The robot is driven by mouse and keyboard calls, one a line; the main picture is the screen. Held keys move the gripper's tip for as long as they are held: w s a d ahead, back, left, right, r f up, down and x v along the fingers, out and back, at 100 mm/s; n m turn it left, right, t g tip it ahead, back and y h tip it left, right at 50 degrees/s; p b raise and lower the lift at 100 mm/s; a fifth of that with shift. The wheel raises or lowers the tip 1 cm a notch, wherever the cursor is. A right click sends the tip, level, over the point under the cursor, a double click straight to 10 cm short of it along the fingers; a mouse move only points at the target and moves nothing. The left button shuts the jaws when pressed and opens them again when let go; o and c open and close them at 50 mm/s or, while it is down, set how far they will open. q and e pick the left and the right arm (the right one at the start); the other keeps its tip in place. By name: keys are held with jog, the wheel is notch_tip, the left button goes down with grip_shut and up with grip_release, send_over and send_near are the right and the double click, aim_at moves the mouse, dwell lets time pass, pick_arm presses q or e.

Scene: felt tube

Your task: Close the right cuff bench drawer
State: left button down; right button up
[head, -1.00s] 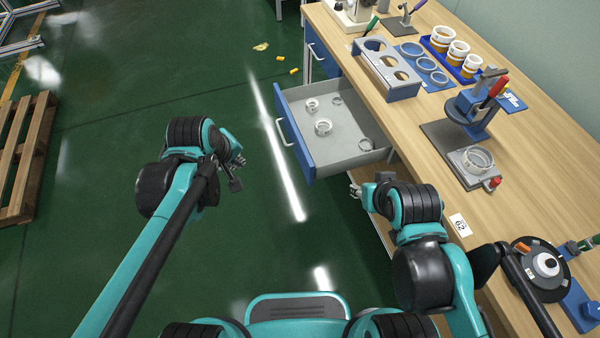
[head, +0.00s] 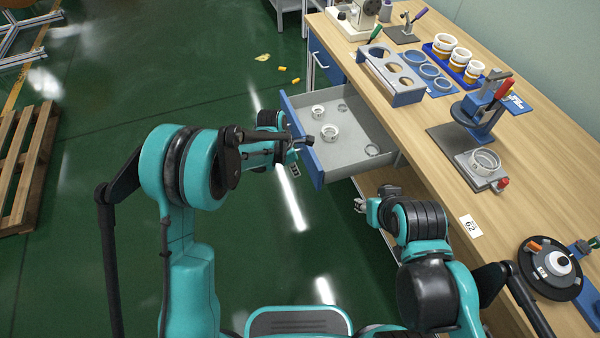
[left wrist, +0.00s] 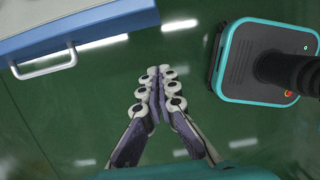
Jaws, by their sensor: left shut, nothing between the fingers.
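The bench drawer (head: 350,158) stands open, its blue front (head: 303,150) facing left in the head view. It holds several pale rings (head: 330,133). The blue front (left wrist: 85,25) and its handle (left wrist: 44,64) show at upper left in the left wrist view. My left gripper (head: 293,168) is beside the outer face of the front, partly hidden by its own wrist. In the left wrist view its fingers (left wrist: 156,72) are together and empty, apart from the handle. My right gripper (head: 358,203) is below the drawer's near side; its fingers are too small to judge.
The wooden bench top (head: 440,185) carries a grey holder (head: 392,78), a blue tray of cups (head: 455,60), a press (head: 480,110) and a round fixture (head: 550,268). Another blue drawer (head: 325,65) is shut farther back.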

pick_arm(q)
jog(key=w+d+f+b, duration=0.2)
jog(key=d+f, duration=0.3)
jog(key=f, duration=0.3)
jog(key=shift+d+b, duration=0.35)
jog(key=shift+b, duration=0.55)
